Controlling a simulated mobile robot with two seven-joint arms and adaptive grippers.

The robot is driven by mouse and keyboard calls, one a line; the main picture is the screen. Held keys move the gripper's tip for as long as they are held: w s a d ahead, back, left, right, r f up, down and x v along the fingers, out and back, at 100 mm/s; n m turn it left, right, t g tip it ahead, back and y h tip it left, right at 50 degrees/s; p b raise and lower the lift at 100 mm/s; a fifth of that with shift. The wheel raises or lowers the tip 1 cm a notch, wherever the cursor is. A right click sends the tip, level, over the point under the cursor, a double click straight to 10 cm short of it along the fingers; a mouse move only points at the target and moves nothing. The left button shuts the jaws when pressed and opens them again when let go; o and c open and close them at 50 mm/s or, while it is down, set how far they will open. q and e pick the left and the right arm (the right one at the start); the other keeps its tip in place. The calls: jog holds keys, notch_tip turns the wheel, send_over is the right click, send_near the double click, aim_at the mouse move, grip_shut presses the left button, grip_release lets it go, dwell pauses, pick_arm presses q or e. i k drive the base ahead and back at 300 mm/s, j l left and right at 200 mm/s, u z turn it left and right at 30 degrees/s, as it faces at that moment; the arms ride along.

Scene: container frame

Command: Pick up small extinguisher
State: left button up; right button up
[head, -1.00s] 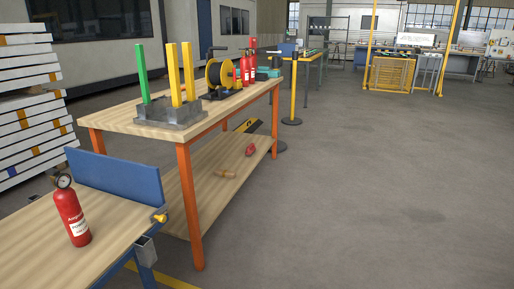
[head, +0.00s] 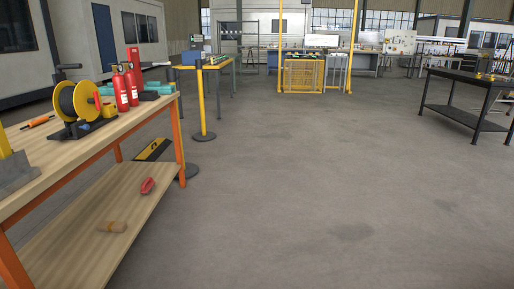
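Two small red extinguishers stand upright close together on the wooden table at the left in the head view. The nearer one is the left extinguisher (head: 120,90), and the right extinguisher (head: 131,84) is just beside it. A further red object (head: 133,57) shows behind them, partly hidden. The table (head: 120,118) has a light wooden top and orange legs. Neither of my grippers is in view.
A cable reel (head: 77,101) stands left of the extinguishers, with a teal object (head: 155,87) to their right. A yellow post (head: 201,103) stands beyond the table. A dark table (head: 468,92) is far right. The floor (head: 320,190) between is clear.

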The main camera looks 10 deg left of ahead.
aim_at(131, 86)
jog(key=i, duration=1.7)
jog(key=i+l+u, duration=0.15)
jog(key=i, duration=0.4)
jog(key=i+l+u, duration=0.1)
jog(key=i, duration=0.4)
jog(key=i+l+u, duration=0.15)
jog(key=i, duration=0.35)
jog(key=i+l+u, duration=0.2)
jog(key=u, duration=0.15)
jog(key=i+l+u, duration=0.6)
jog(key=u, duration=0.15)
jog(key=i, duration=0.05)
